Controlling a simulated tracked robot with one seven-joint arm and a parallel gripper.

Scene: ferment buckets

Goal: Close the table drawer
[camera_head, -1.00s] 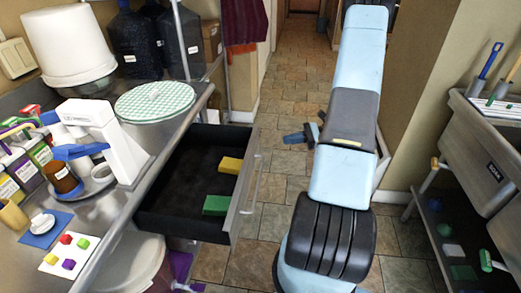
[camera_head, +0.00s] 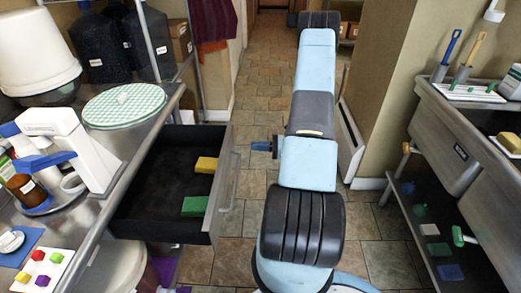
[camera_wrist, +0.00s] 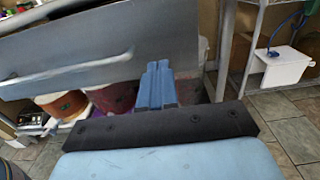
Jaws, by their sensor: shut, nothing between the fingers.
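The table drawer (camera_head: 150,220) is pulled out from the metal table at the left in the head view. Its dark inside holds a yellow block (camera_head: 206,165) and a green block (camera_head: 195,206). Its grey front with a bar handle (camera_head: 229,183) faces right, towards my arm. My gripper (camera_head: 262,146) is shut and empty, apart from the drawer front, to its right. In the wrist view my shut blue fingers (camera_wrist: 158,72) point at the drawer's grey front (camera_wrist: 70,62), near its right end; the handle shows left of them. I cannot tell the exact gap.
The table top (camera_head: 135,135) carries a round checked cover, a white device and small coloured cubes. Buckets (camera_wrist: 112,97) stand beneath the drawer. A metal sink unit (camera_head: 455,135) with a lower shelf stands at the right. Tiled floor is clear beyond my arm.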

